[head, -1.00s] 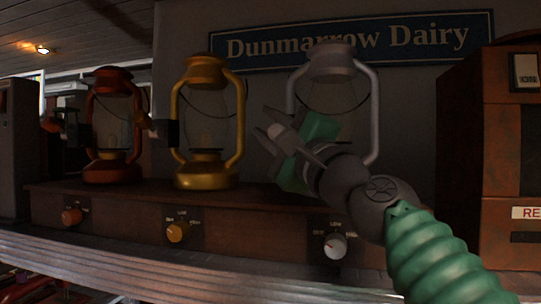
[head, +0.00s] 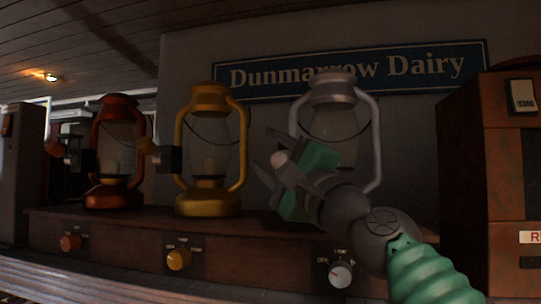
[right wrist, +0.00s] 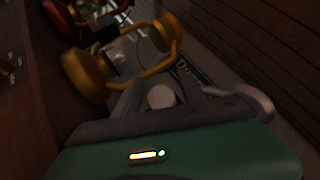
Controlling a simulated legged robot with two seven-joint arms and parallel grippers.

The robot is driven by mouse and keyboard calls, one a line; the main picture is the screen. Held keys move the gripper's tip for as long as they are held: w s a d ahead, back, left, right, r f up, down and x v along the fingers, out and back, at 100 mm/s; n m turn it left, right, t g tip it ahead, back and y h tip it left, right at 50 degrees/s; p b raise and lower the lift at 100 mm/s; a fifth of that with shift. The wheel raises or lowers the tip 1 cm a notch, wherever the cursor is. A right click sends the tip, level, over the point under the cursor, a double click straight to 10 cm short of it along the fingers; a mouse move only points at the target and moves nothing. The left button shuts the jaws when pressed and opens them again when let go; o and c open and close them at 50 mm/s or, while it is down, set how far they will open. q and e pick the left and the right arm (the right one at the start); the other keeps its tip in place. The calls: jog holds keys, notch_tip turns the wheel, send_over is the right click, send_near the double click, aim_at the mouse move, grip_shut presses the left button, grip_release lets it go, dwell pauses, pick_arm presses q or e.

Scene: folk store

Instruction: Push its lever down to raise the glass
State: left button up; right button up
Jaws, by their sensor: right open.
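Three lanterns stand in a row: an orange one (head: 114,190), a yellow one (head: 208,202) and a silver one (head: 334,86) with a clear glass (head: 333,122). My right gripper (head: 266,162) is open in front of the silver lantern's left side. A pale round knob (head: 278,158), seemingly the silver lantern's lever, shows between its fingers; it also shows in the right wrist view (right wrist: 160,97). Contact cannot be told. My left gripper is out of view.
The lanterns stand on a brown wooden base (head: 110,229) with orange, yellow and silver dials (head: 341,274) on its front. A "Dunmarrow Dairy" sign (head: 445,68) hangs behind. A brown cabinet (head: 500,155) stands at the right. A grey post is at the far left.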

jog(key=b+v, duration=1.3)
jog(key=v, duration=0.3)
jog(key=shift+s+d+f, duration=0.2)
jog(key=shift+s+f, duration=0.05)
jog(key=shift+f, duration=0.05)
